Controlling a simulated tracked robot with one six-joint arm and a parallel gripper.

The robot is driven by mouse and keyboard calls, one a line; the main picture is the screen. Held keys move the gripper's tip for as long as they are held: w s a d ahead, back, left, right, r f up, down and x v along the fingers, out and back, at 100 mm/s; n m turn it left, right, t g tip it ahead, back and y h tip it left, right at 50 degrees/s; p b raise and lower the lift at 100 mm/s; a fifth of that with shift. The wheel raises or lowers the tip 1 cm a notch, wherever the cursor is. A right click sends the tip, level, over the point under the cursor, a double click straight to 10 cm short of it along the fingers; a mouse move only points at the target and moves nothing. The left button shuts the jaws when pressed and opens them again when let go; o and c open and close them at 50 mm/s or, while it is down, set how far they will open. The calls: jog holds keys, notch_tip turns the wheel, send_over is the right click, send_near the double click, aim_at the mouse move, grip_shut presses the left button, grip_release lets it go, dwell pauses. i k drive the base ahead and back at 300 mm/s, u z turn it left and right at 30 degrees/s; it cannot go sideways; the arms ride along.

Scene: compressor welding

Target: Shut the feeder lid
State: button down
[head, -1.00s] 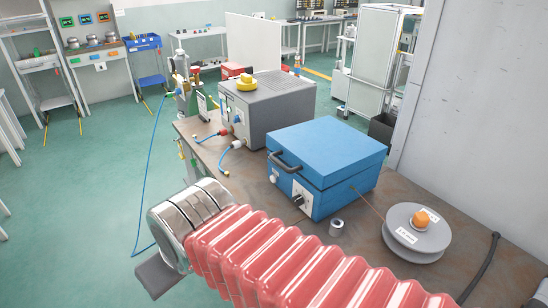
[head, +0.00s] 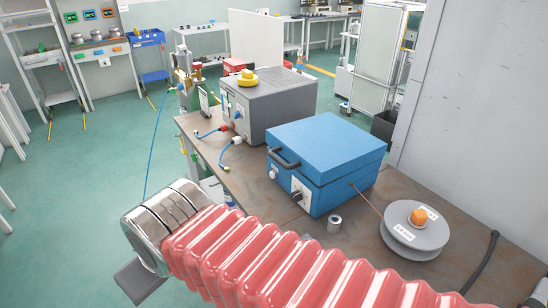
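The feeder is a blue box (head: 312,194) on the brown bench, with a knob and switches on its front. Its blue lid (head: 326,146) lies flat on top and looks closed, with a dark handle (head: 284,157) on its front left edge. My arm, in a ribbed red sleeve with a silver end, crosses the foreground. A grey part at its end (head: 139,280) sticks out below, left of the bench. The fingertips are not clearly visible, so I cannot tell open from shut. The arm's end is apart from the feeder, in front and to its left.
A grey spool (head: 416,238) with an orange centre feeds a wire to the box. A small metal cylinder (head: 334,224) stands before the feeder. A grey machine (head: 268,103) with a yellow top piece stands behind left. A grey wall (head: 475,120) borders the bench on the right.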

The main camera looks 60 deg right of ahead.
aim_at(327, 147)
jog(key=u, duration=0.3)
jog(key=i, duration=0.2)
jog(key=z, duration=1.05)
